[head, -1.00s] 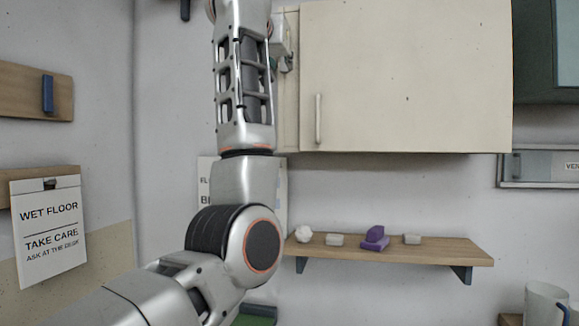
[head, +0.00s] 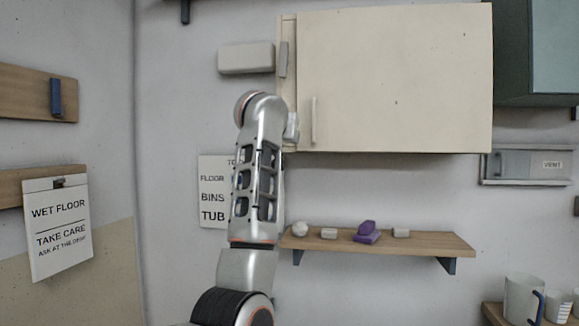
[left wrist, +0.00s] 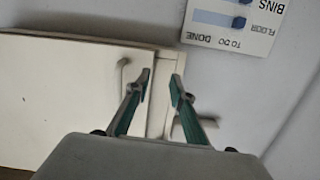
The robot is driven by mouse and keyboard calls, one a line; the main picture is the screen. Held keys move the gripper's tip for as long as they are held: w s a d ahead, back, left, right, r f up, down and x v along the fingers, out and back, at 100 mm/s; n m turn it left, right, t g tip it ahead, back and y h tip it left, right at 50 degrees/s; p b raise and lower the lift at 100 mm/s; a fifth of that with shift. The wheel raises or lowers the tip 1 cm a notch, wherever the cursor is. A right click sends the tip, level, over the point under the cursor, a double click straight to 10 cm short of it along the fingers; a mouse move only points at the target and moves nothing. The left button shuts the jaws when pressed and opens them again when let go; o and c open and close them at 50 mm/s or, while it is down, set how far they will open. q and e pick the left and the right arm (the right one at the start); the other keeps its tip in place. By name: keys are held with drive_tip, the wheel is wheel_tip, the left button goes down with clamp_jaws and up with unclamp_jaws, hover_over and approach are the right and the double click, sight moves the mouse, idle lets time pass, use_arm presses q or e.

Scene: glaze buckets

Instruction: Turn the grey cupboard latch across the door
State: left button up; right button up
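The grey latch (head: 283,60) is a short flat bar. It stands upright on the narrow left side strip of the cream cupboard, beside the door (head: 400,80), not across it. My left gripper (head: 291,128) is mostly hidden behind my forearm in the head view, low at the cupboard's left edge and below the latch. In the left wrist view the gripper (left wrist: 162,82) is open, its two green-padded fingers apart with nothing seen between the tips. The door (left wrist: 60,100) is left of it there. The latch cannot be made out clearly in that view. My right gripper is not in view.
A pale grey box (head: 246,58) is on the wall just left of the latch. The door handle (head: 314,120) is at the door's lower left. A wooden shelf (head: 430,243) with small blocks is below. A sign (head: 212,190) hangs behind my arm.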

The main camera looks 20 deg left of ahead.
use_arm(q)
wheel_tip(320, 180, down, 8)
drive_tip(key=w, duration=0.2)
idle(0.5)
